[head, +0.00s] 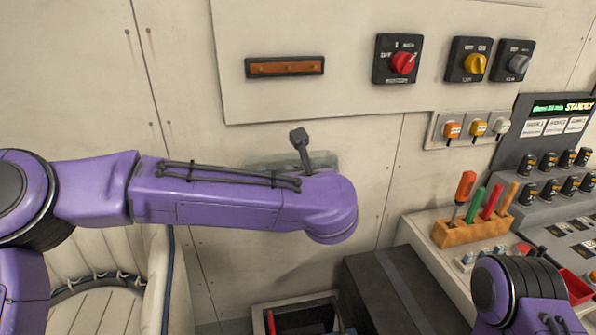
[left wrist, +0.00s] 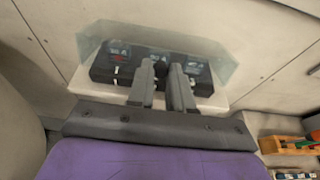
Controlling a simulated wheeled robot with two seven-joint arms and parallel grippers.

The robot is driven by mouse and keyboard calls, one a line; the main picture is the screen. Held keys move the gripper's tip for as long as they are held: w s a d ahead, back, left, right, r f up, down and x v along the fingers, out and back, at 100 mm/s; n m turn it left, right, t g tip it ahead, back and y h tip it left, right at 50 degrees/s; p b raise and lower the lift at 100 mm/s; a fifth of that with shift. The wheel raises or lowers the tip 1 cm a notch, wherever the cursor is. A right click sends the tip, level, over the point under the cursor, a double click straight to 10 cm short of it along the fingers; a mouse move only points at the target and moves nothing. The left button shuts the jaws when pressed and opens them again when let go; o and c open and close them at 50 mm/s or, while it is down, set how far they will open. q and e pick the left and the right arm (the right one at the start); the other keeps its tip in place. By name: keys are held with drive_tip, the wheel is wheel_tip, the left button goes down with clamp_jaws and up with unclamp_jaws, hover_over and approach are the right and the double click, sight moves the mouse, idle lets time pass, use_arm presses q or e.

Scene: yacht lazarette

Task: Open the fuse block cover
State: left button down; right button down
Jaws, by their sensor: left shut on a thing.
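The fuse block (left wrist: 105,68) shows in the left wrist view as a dark unit with small lit windows on a pale base on the wall. Its clear cover (left wrist: 92,45) overlaps it and reaches past its upper edge; I cannot tell its exact tilt. My left gripper (left wrist: 162,68) is shut on the cover, its two grey fingers in front of the block's middle, the grip itself hard to see. In the head view the cover (head: 325,158) shows as a pale see-through strip behind my left arm, which hides the block. My right gripper is out of view.
Rotary switches (head: 397,60) and an orange-brown bar (head: 285,66) are on the wall panel above. A dark box (head: 385,280) stands below, beside an open bin (head: 300,315). A screwdriver rack (head: 470,228) and a console (head: 560,160) are at the right.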

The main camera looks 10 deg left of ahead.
sight(292, 159)
use_arm(q)
drive_tip(key=r+g+p, duration=0.2)
drive_tip(key=r+p, duration=0.1)
drive_tip(key=shift+w+a+r+h, duration=0.1)
drive_tip(key=shift+w+h, duration=0.3)
drive_tip(key=shift+w+r+g+p, duration=0.2)
drive_tip(key=shift+r+g+p, duration=0.15)
drive_tip(key=shift+g+p, duration=0.4)
drive_tip(key=shift+a, duration=0.1)
